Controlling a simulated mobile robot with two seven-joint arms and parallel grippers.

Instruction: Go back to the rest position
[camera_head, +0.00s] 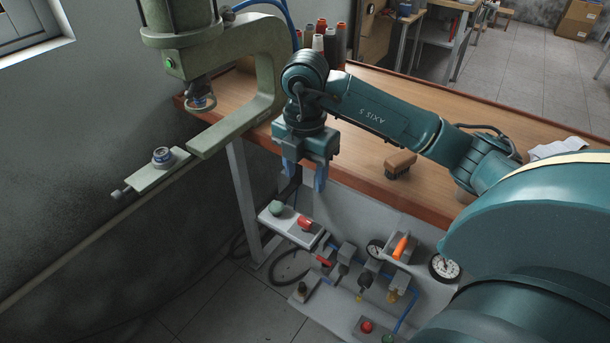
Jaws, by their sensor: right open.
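My right gripper (304,174) is open and empty, pointing down with its two blue fingers apart. It hangs at the front edge of the wooden workbench (440,185), above a small grey panel (290,228) with a green knob (276,208) and a red knob (305,222). My right arm reaches in from the right across the bench and hides part of it. My left gripper is not in view.
A green press (265,60) stands at the left end of the bench. A brush (399,164) lies on the bench, with several thread spools (330,45) behind my arm. Below are a pneumatic panel with gauges (445,268), a red button (366,327) and an orange-handled tool (401,247).

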